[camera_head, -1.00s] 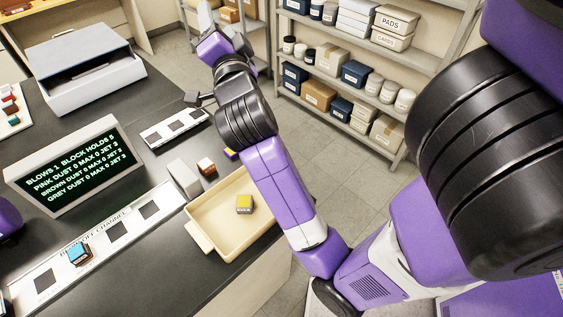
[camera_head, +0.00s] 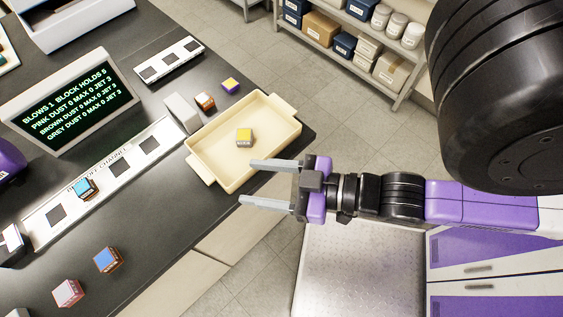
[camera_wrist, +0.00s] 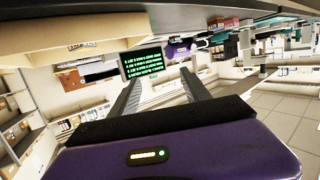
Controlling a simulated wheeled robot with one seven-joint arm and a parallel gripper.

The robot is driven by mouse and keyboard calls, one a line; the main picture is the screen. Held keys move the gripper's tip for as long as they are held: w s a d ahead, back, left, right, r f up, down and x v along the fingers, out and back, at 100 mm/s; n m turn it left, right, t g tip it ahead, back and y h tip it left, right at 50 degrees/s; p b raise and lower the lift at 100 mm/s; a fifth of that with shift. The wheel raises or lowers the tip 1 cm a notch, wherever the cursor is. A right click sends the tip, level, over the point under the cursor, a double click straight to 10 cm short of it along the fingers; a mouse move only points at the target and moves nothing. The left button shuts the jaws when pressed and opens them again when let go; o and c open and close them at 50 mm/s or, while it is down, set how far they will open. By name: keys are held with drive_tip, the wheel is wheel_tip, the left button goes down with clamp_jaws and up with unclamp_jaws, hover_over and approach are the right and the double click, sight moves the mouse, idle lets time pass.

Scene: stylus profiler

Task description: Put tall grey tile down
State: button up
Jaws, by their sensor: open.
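A tall pale grey block (camera_head: 182,112), which looks like the tall grey tile, stands on the dark counter between the cream tray and the slotted channel strip. My gripper (camera_head: 247,182) is open and empty, at the near right side of the tray, well apart from the grey block. In the wrist view, the two fingers (camera_wrist: 160,76) are spread with nothing held between them. The grey block cannot be made out clearly in the wrist view.
The cream tray (camera_head: 284,141) holds a yellow-topped block (camera_head: 244,136). Brown (camera_head: 205,101) and purple-yellow (camera_head: 230,86) blocks stand behind it. The channel strip (camera_head: 101,183) carries a blue-topped block (camera_head: 85,187). A text screen (camera_head: 72,95) stands behind. Orange-blue (camera_head: 108,260) and pink (camera_head: 68,293) blocks sit nearer.

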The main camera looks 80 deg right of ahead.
drive_tip(key=shift+g, duration=0.3)
drive_tip(key=s+a, duration=0.2)
drive_tip(key=s, duration=0.1)
drive_tip(key=s+a, duration=0.1)
drive_tip(key=shift+s, duration=0.35)
idle(0.6)
